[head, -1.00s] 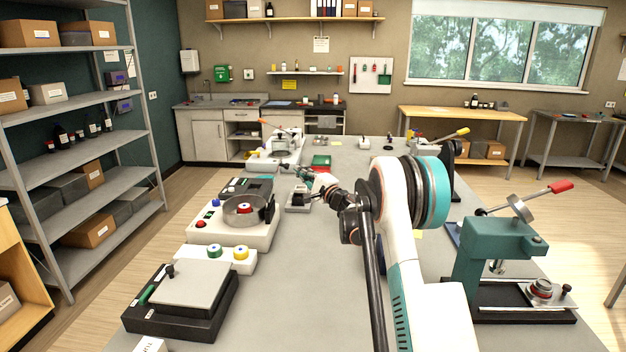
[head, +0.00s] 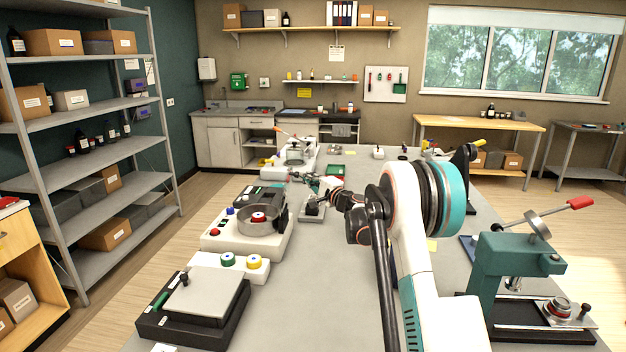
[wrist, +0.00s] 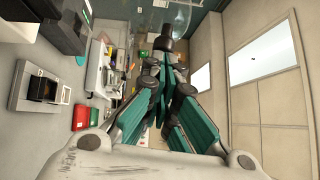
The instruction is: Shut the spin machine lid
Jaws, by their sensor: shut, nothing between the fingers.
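The spin machine (head: 248,240) is a white box on the left of the long bench, with a round metal bowl and a red centre on top. A dark upright part stands at the bowl's right and back; I cannot tell if it belongs to the lid. In the wrist view, a clear dome (wrist: 172,17) with a black knob (wrist: 164,44) shows beyond my fingertips; it looks like the lid, raised. My gripper (wrist: 166,76) is shut and empty, close to the knob; contact cannot be told.
A black plate device (head: 197,306) and a white box with green and yellow knobs (head: 229,267) stand nearer on the bench. A teal press (head: 515,265) with a red-tipped lever stands at the right. The bench middle is fairly clear around my arm.

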